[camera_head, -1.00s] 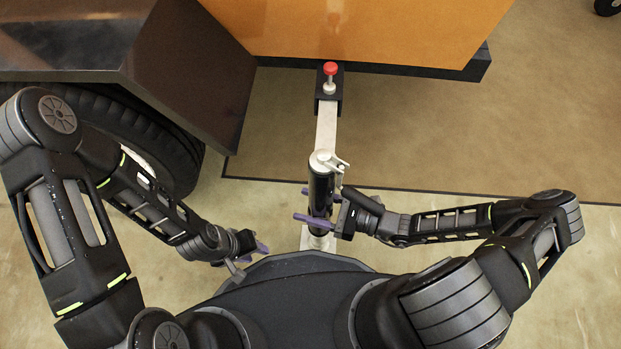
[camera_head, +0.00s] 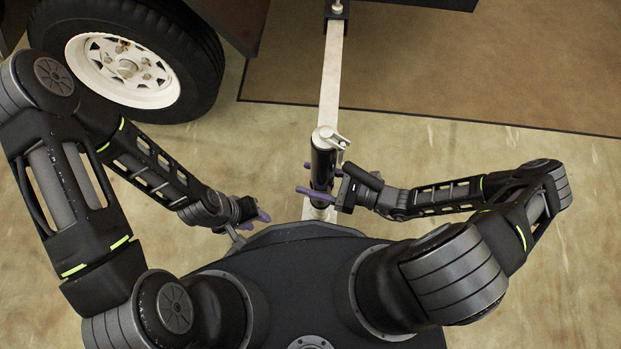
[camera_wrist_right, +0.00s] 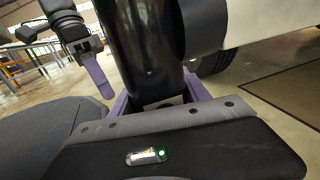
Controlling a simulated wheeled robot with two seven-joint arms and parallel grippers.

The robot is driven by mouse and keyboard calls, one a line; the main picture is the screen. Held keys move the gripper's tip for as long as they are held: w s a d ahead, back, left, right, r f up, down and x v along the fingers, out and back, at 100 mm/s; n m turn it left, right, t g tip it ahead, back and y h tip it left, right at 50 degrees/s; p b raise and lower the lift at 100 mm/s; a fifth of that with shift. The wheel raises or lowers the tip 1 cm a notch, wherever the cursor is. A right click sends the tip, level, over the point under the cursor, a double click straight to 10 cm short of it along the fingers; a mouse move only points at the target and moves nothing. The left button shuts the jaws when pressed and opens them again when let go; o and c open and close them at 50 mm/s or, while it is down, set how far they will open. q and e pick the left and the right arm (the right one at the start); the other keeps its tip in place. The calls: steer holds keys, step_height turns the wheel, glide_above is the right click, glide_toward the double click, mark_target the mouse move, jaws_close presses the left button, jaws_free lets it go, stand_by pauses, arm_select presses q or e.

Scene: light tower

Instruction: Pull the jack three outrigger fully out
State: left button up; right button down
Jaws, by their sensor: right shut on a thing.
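The outrigger's pale metal beam (camera_head: 330,85) runs from a black socket (camera_head: 337,12) on the trailer at the top of the head view. At its near end stands the upright black jack tube (camera_head: 322,170) with a pale crank handle (camera_head: 333,137) on top. My right gripper (camera_head: 322,190) is shut around the jack tube from the right. In the right wrist view, its purple fingers (camera_wrist_right: 194,88) stand on either side of the black tube (camera_wrist_right: 140,45). My left gripper (camera_head: 256,215) is empty, left of the jack; its finger gap is unclear.
A trailer wheel (camera_head: 128,68) with a white rim is at the upper left, under a dark fender. A dark-edged brown mat (camera_head: 450,75) lies on the floor at upper right. The concrete floor around the jack is open.

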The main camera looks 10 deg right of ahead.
mark_target(332, 188)
steer(key=shift+s+a, duration=0.15)
steer(key=shift+s, duration=0.2)
steer(key=c, duration=1)
jaws_free()
steer(key=o, duration=0.4)
steer(key=shift+w, duration=0.1)
steer(key=shift+o, duration=0.2)
steer(key=p+v, duration=0.1)
steer(key=v, duration=0.7)
